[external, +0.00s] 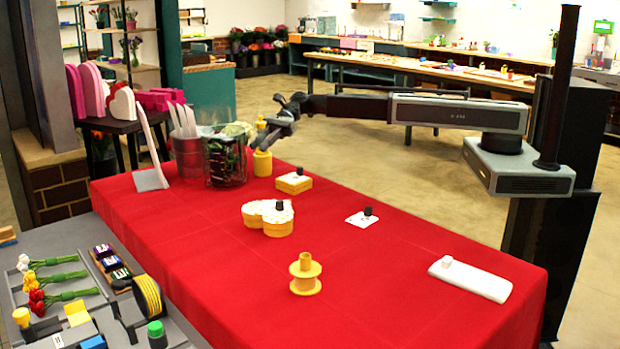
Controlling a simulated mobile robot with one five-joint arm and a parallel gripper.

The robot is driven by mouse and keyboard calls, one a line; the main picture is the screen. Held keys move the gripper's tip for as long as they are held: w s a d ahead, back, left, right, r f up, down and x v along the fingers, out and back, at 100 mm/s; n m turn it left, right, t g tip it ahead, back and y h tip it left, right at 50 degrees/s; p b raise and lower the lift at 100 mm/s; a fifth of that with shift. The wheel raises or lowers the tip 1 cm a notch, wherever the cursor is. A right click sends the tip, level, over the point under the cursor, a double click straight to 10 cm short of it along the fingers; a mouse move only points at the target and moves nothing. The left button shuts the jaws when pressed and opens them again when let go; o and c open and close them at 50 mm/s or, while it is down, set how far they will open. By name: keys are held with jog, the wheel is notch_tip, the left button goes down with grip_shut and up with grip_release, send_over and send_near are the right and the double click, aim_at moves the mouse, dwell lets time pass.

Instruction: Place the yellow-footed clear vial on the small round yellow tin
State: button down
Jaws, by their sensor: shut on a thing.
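My gripper (268,136) is at the far end of the red-covered table, shut on the clear vial, which is small and hard to make out between the jaws. A bit of yellow shows just above the jaws; I cannot tell whether it belongs to the vial. The small round yellow tin (262,164) stands upright on the red cloth directly below my gripper. The held vial is over or at the tin's top; I cannot tell whether they touch.
A glass container (224,163) and a metal bucket (188,157) stand just left of the tin. A square yellow box (294,183), a heart-shaped yellow box (276,226) and a yellow spool (305,282) stand nearer.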

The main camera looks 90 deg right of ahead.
jog(key=shift+f, duration=0.1)
jog(key=c, duration=1.1)
grip_release()
jog(key=shift+s+d+r, duration=0.2)
jog(key=shift+r, duration=0.25)
jog(key=p+v, duration=0.4)
jog(key=v, duration=0.7)
jog(key=shift+s+d+p, duration=0.1)
jog(key=shift+d+p, duration=0.1)
jog(key=shift+p, duration=0.15)
